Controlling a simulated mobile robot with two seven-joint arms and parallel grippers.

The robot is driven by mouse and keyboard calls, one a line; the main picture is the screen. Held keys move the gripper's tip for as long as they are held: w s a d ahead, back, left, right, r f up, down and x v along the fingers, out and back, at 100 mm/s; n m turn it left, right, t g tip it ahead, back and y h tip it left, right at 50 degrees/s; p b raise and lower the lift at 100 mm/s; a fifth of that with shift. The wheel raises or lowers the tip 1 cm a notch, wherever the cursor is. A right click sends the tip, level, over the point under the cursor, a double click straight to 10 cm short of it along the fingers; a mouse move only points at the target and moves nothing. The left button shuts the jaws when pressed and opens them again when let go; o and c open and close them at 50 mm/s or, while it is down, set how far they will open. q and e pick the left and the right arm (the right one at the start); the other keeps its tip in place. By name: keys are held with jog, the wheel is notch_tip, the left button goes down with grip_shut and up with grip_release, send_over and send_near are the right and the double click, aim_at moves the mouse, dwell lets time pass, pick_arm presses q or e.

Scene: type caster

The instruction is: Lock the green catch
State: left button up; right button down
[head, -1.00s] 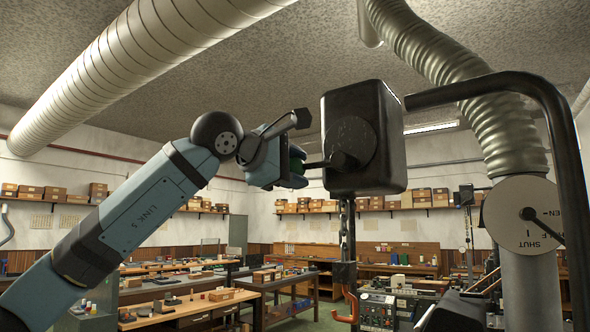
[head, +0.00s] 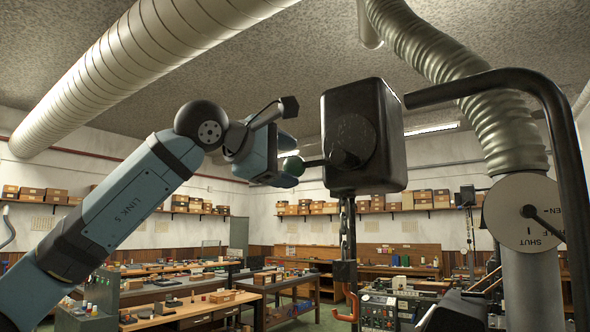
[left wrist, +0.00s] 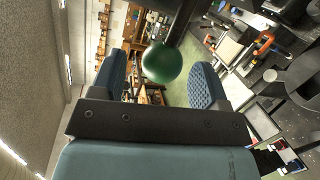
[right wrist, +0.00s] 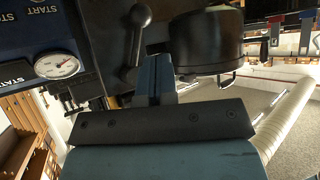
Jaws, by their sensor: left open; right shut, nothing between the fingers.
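The green catch shows as a green ball knob (head: 293,166) on a dark rod that sticks out to the left from a black box (head: 352,130). My left gripper (head: 286,162) is open at the left of the box, with the knob at its fingertips. In the left wrist view the green knob (left wrist: 161,63) lies between the two blue fingers, toward their tip end, with a gap on each side. My right gripper (right wrist: 157,78) shows only in the right wrist view, shut and empty.
In the right wrist view a black ball-ended lever (right wrist: 139,45) and a round gauge (right wrist: 57,66) are close by. A black pipe (head: 500,82) arches right of the box. A chain with an orange hook (head: 347,303) hangs below it. Workbenches stand behind.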

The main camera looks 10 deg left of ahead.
pick_arm(q)
jog(key=b+v, duration=0.2)
jog(key=v, duration=0.9)
jog(key=shift+s+a+r, duration=0.1)
jog(key=shift+s, duration=0.05)
